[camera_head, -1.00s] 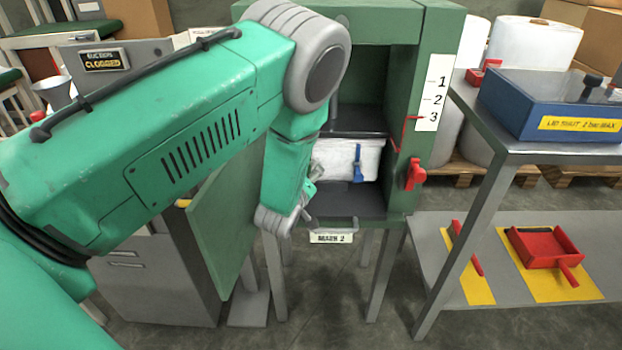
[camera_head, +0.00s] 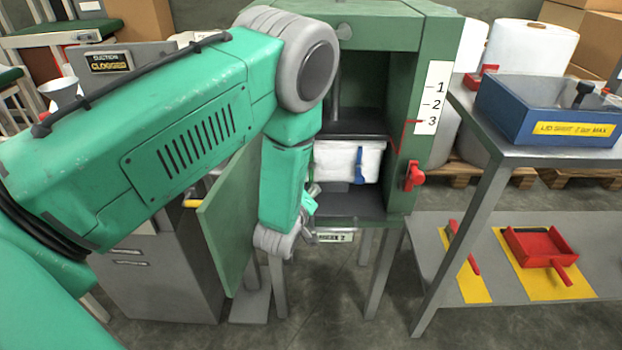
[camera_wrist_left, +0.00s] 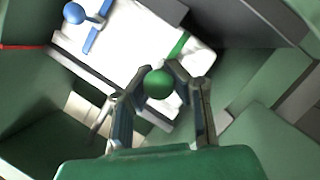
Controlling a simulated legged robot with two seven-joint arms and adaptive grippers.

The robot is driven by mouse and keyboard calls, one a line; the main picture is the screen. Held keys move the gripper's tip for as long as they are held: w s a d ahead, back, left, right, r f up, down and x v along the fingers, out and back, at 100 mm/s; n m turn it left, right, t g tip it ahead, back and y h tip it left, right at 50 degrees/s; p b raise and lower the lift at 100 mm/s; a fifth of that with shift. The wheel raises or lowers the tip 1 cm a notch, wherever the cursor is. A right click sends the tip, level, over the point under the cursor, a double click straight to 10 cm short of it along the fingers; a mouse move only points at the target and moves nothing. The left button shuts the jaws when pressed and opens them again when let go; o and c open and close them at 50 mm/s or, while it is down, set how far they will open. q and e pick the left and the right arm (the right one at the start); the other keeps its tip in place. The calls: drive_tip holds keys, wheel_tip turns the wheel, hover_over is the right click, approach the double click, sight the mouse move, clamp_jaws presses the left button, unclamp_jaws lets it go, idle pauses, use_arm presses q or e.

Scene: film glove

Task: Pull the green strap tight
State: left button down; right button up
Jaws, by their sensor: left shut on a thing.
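A white bale (camera_head: 338,160) sits in the open chamber of the green press (camera_head: 408,85). In the left wrist view the green strap (camera_wrist_left: 178,46) runs across the white bale (camera_wrist_left: 135,45) to a green ball (camera_wrist_left: 158,83) at its near end. My left gripper (camera_wrist_left: 160,80) is shut on this ball, just in front of the bale. In the head view my left gripper (camera_head: 309,197) is at the chamber's left front edge, and my forearm hides part of the opening. A blue strap (camera_head: 359,165) with a blue ball (camera_wrist_left: 73,12) hangs on the bale. My right gripper is out of view.
The green press door (camera_head: 228,220) stands open at left, close to my wrist. A red handle (camera_head: 413,176) juts from the press's right post. A metal table (camera_head: 490,130) with a blue tray (camera_head: 545,128) stands at right; a red dustpan (camera_head: 541,247) lies on its lower shelf.

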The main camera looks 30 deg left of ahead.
use_arm(q)
drive_tip(key=shift+s+d+f, duration=0.1)
drive_tip(key=shift+d+f, duration=0.05)
drive_tip(key=shift+f, duration=0.1)
drive_tip(key=c, duration=1.3)
unclamp_jaws()
drive_tip(key=shift+a, duration=0.25)
drive_tip(key=shift+c, duration=0.2)
drive_tip(key=shift+s+d+r, duration=0.2)
drive_tip(key=shift+s, duration=0.2)
drive_tip(key=v, duration=1.1)
drive_tip(key=shift+f, duration=0.15)
